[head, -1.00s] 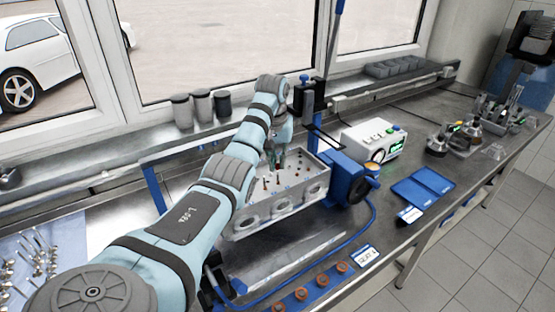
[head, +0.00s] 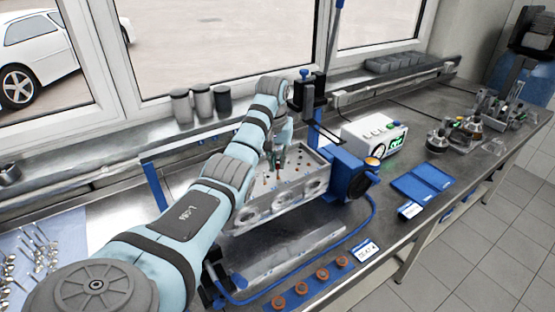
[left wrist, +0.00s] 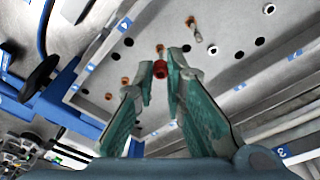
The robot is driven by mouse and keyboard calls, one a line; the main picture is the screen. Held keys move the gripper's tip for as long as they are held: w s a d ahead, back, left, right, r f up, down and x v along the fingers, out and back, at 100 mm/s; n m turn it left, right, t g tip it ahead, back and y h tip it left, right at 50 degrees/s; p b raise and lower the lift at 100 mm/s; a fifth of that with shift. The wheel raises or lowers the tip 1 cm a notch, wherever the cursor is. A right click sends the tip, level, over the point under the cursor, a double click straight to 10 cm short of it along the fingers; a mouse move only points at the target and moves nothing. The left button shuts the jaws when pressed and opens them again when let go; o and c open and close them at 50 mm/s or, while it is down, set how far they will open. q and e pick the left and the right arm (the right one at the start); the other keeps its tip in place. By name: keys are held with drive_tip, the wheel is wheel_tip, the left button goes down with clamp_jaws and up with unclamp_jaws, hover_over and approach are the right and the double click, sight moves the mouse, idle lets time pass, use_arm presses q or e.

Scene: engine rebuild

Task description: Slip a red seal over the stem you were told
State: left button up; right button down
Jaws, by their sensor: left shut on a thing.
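My left gripper (left wrist: 160,82) is shut on a red seal (left wrist: 160,69), which shows between its green fingertips in the left wrist view. The cylinder head (head: 262,209), a grey metal block, lies below it with several holes, copper-coloured guides and stems in its top face. In the head view the left gripper (head: 280,165) is over the middle of this block. I cannot tell how high the seal is above the block. My right gripper is not in view.
A blue clamp (head: 350,176) stands at the block's right end. A blue strip with several copper-coloured rings (head: 322,275) lies in front. Several valves (head: 35,255) lie at left.

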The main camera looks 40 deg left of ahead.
use_arm(q)
drive_tip(key=o, duration=0.7)
drive_tip(key=shift+o, duration=0.2)
